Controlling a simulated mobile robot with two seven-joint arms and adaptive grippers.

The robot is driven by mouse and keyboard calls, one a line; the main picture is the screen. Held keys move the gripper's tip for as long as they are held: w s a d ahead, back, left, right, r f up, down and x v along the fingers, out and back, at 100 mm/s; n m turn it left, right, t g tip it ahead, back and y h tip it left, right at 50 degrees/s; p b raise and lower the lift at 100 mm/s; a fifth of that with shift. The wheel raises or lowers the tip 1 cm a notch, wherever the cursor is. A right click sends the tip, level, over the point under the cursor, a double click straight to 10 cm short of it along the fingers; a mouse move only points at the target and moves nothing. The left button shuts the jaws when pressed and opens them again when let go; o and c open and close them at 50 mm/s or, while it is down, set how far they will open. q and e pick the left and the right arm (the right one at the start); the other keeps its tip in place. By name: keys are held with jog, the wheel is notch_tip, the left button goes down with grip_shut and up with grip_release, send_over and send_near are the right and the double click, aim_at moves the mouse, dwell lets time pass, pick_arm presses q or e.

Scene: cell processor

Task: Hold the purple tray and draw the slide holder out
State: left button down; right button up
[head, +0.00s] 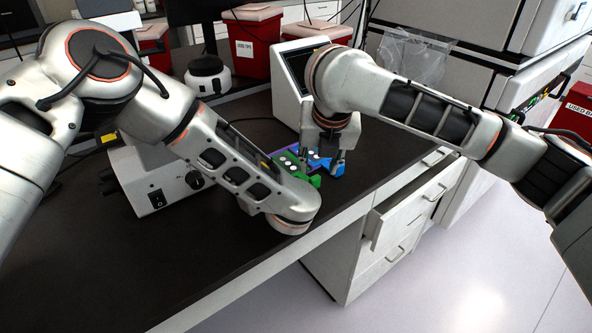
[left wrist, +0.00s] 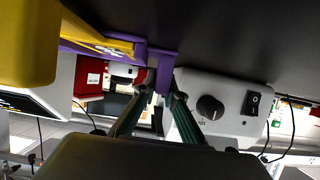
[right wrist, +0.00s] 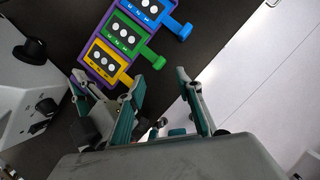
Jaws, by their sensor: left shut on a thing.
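The purple tray (right wrist: 93,58) lies on the dark bench and holds a blue slide holder (right wrist: 158,12), a green slide holder (right wrist: 128,36) and a yellow slide holder (right wrist: 107,62), each with a tab sticking out. In the left wrist view, my left gripper (left wrist: 160,88) is shut on the purple tray's edge (left wrist: 163,62). My left forearm hides that grip in the head view. My right gripper (head: 323,166) points down over the blue and green holders' tab side, fingers apart. In the right wrist view, my right gripper (right wrist: 163,80) is open and empty, near the green tab.
A white device with a knob and switch (head: 158,192) stands left of the tray, and a white device with a dark screen (head: 292,75) stands behind it. The bench's front edge is close. A drawer (head: 410,205) below stands partly open. Red bins (head: 250,45) are at the back.

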aim_at(315, 179)
jog(key=shift+w+a+f+n+t, duration=0.1)
jog(key=shift+w+f+n, duration=0.4)
jog(key=shift+f, duration=0.8)
jog(key=shift+w+a+f+n+t, duration=0.15)
jog(key=shift+w+f, duration=0.55)
jog(key=shift+f, duration=0.6)
jog(key=shift+w+d+f+n+t, duration=0.1)
jog(key=shift+w+f+n, duration=0.4)
jog(key=shift+f, duration=0.8)
jog(key=shift+w, duration=0.1)
grip_shut()
